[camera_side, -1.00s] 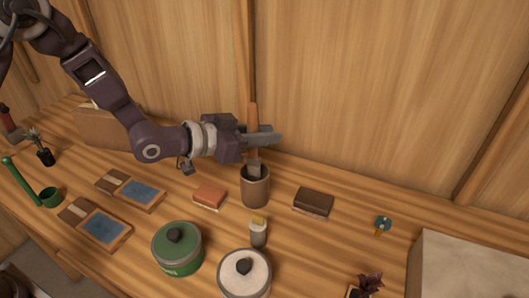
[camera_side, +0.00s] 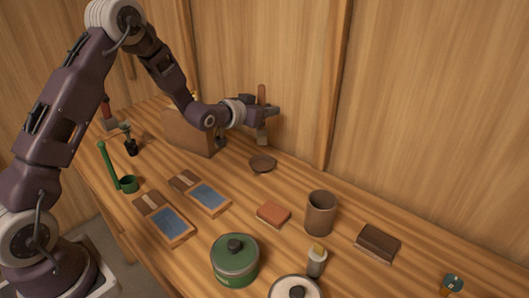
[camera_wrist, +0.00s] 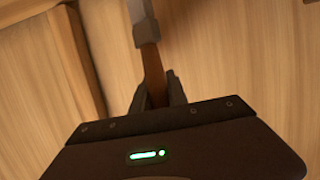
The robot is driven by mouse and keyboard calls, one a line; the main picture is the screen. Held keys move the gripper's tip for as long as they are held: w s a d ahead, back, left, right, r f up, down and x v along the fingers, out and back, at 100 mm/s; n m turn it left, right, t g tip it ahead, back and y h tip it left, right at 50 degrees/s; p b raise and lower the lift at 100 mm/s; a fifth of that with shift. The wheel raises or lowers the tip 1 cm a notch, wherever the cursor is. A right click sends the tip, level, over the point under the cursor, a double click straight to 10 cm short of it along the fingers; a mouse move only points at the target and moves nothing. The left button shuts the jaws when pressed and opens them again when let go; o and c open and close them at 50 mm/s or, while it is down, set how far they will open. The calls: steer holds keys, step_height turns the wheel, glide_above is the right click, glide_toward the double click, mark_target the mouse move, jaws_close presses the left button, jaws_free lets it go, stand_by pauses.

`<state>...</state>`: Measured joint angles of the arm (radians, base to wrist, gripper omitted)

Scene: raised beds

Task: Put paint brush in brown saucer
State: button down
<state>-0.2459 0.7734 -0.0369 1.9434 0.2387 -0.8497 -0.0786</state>
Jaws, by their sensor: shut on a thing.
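The paint brush (camera_side: 263,134) has an orange-brown handle and a grey lower end. My gripper (camera_side: 264,112) is shut on its handle and holds it upright, lower end down. The brown saucer (camera_side: 263,164) is small and round and lies on the bench near the back wall. The brush's lower end shows just above the saucer in the side view, with a small gap between them. In the wrist view, the brush (camera_wrist: 153,75) sticks out from between the fingers (camera_wrist: 160,92). The saucer is not visible there.
A wooden block-like box (camera_side: 188,132) stands left of the saucer. A brown cup (camera_side: 320,214), an orange block (camera_side: 273,215), a dark brown block (camera_side: 377,243), two framed blue slates (camera_side: 208,197) and a green lidded pot (camera_side: 235,262) stand nearer the front.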

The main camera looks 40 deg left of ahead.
mark_target(264, 134)
step_height(264, 134, down, 8)
steer(key=shift+r, duration=0.2)
steer(key=shift+f, duration=0.15)
steer(key=c, duration=1.3)
jaws_free()
steer(key=shift+d, duration=0.1)
